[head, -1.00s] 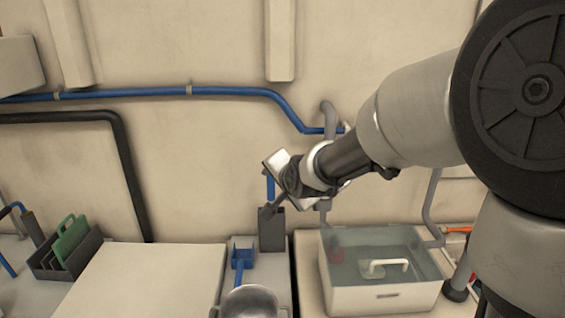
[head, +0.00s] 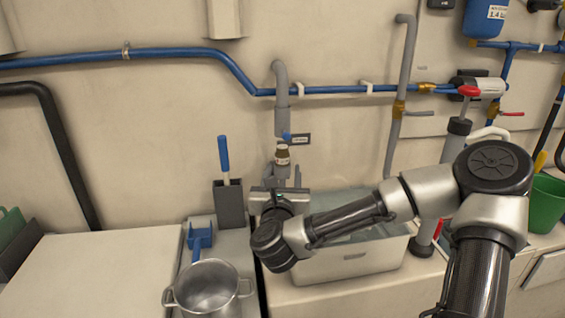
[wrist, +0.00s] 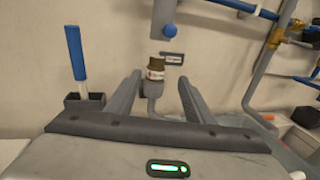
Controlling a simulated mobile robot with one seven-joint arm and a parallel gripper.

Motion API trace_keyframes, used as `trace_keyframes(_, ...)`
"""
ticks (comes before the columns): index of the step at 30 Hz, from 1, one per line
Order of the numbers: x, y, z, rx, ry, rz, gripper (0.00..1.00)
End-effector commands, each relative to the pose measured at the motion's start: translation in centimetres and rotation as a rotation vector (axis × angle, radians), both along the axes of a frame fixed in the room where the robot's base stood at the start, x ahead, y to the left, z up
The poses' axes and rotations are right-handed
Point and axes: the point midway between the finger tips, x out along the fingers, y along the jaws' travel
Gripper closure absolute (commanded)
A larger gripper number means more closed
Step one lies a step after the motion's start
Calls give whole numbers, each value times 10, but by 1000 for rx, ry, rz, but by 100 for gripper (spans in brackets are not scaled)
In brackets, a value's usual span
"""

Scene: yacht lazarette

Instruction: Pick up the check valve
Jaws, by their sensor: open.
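A small brass-brown fitting with a white label (head: 282,154), which looks like the check valve, stands upright near the wall below a grey pipe. It also shows in the wrist view (wrist: 156,69), between my finger lines. My gripper (head: 282,172) is open and faces the wall, with its fingers pointing toward the fitting. In the wrist view my two fingers (wrist: 160,78) stand apart on either side of it. I cannot tell how deep the fitting lies between them. Its lower part merges with a grey piece below.
A grey holder with a blue-handled tool (head: 230,203) stands left of my gripper. A steel pot (head: 207,288) is in front. A water-filled white basin (head: 345,264) lies behind and below my arm. Blue pipe (head: 325,90) runs along the wall above.

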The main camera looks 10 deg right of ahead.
Motion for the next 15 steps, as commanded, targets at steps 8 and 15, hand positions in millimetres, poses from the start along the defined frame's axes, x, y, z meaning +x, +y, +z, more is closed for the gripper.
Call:
trace_keyframes(8, 57, -13, -1, -2, -1, -1, 52)
trace_keyframes(15, 77, -16, -1, -4, 1, 2, 52)
